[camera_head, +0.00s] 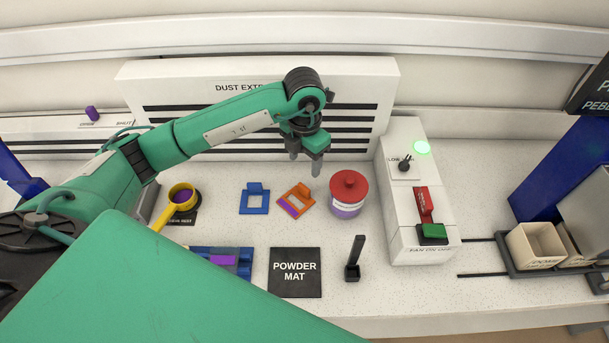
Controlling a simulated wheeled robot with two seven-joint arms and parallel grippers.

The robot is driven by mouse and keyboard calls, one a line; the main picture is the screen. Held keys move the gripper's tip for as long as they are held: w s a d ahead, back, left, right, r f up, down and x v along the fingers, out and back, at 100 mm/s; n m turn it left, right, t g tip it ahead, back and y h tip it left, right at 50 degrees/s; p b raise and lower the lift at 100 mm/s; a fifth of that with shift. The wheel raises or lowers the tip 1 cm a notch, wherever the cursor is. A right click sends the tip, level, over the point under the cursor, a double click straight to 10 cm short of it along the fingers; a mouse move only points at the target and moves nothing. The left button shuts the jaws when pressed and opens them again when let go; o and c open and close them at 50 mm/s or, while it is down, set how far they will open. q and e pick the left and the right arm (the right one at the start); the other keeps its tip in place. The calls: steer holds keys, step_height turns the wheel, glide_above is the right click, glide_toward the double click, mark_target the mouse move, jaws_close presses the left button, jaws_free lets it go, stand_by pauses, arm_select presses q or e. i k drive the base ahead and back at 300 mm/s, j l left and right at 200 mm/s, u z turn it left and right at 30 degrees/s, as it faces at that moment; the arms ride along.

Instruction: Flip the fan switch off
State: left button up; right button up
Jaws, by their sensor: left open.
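The fan control is a white box (402,222) at the right of the bench, marked "FAN ON OFF" at its front edge. A rocker-like switch on it has a raised red part (424,203) and a green part (433,232) in front. A green lamp (422,147) glows at the back of the box, beside a small black toggle (405,163) with a partly readable "LOW" label. My left gripper (305,163) is open and empty, pointing down in front of the dust extractor, left of the box and well apart from the switch. My right gripper is out of view.
A red-lidded jar (348,194) stands between my left gripper and the box. Orange (296,200) and blue (254,198) frames, a powder mat (295,272) and a black upright scoop-like tool (354,260) lie nearby. A cream bin (536,246) sits on rails at right.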

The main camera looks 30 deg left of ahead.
mark_target(432, 230)
steer(key=k+l, duration=0.3)
steer(key=k, duration=0.15)
steer(key=k+l, duration=0.3)
steer(key=k, duration=0.15)
steer(key=k+l, duration=0.3)
steer(key=k, duration=0.2)
